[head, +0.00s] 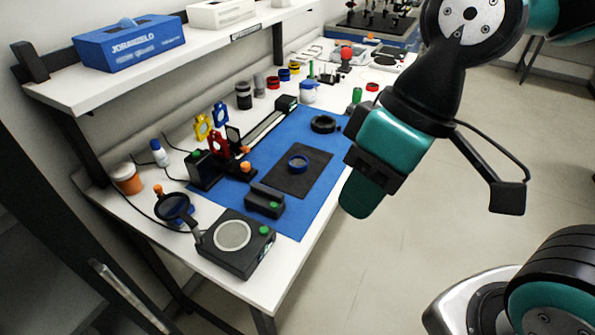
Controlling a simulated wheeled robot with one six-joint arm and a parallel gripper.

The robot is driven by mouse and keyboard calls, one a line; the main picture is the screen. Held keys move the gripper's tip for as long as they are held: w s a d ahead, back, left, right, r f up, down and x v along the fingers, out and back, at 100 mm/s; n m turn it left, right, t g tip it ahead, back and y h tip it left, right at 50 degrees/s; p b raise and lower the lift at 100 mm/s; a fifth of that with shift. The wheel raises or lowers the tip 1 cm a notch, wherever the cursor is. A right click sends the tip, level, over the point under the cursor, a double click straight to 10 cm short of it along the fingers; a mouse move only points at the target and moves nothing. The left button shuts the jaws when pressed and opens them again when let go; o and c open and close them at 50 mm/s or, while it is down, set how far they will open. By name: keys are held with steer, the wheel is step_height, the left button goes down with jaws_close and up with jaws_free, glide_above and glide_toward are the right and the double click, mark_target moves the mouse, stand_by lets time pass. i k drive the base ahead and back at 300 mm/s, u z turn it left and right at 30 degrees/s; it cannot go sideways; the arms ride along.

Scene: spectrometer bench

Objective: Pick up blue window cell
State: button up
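A blue ring (298,163) lies flat on a dark square pad (308,181) on the blue mat (267,207). A blue upright frame with an opening (220,113) stands at the left back of the mat, with a yellow frame (202,127) and a red frame (217,143) beside it. I cannot tell from this view which blue piece is the window cell. The end of my arm, with my gripper (372,172), is right of the bench edge, apart from both blue pieces. Its fingers cannot be made out.
A black box with a round plate (234,238) and a black block (264,201) stand near the front. A black ring (323,124) lies at the mat's far right. A shelf (170,62) overhangs the back.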

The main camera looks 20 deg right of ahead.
mark_target(296, 164)
steer(key=u, duration=2.6)
steer(key=k, duration=1.05)
steer(key=z, duration=1.2)
steer(key=i, duration=1)
steer(key=z, duration=0.05)
